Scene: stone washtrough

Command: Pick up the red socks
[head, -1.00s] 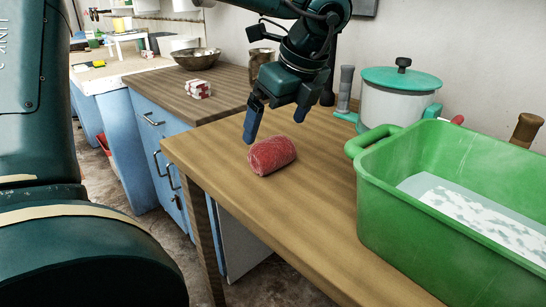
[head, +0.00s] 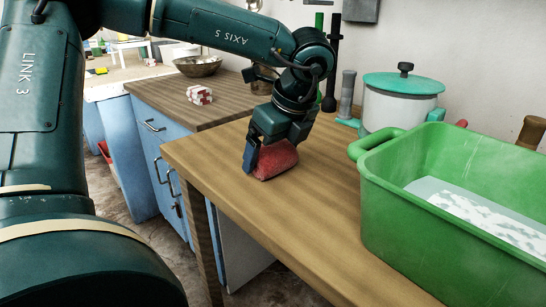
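The red socks (head: 276,162) are a rolled bundle lying on the wooden counter (head: 240,200) in the middle of the head view. My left gripper (head: 274,152) is lowered over them from above. One blue finger stands at the left end of the roll, against or very close to it. The other finger is mostly hidden by the gripper body and the socks. I cannot tell whether the fingers press on the roll. The top of the socks is hidden under the gripper. My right gripper is out of view.
A green tub (head: 400,220) with soapy water stands to the right. Behind it is a white pot with a teal lid (head: 402,84). A red-and-white bundle (head: 199,94) and a metal bowl (head: 198,66) sit on the darker counter at left. The counter's front is clear.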

